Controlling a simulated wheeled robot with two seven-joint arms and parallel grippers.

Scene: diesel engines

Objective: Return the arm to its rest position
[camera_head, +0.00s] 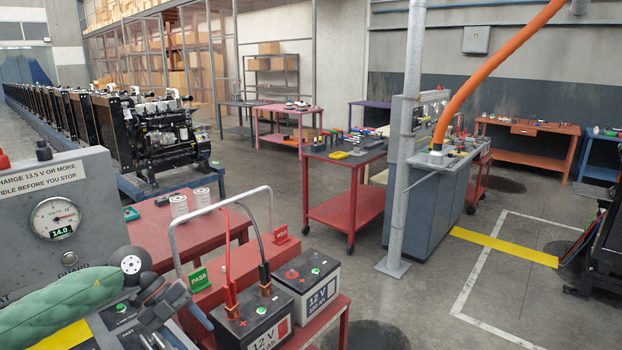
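My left arm, in a green padded sleeve, comes in from the lower left over the grey test panel (45,190). My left gripper (172,299) is dark and small, above the panel's lower edge and left of the black 12 V battery (250,322). I cannot make out whether its fingers are apart, and no held object is clear. My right arm and gripper are out of view.
A second battery (306,284) stands beside the first on a red cart, with red and black cables clamped on the first. A metal hoop (221,208) rises behind them. A round gauge (55,218) reads 14.0. Open floor lies right of the cart, past a grey post (409,130).

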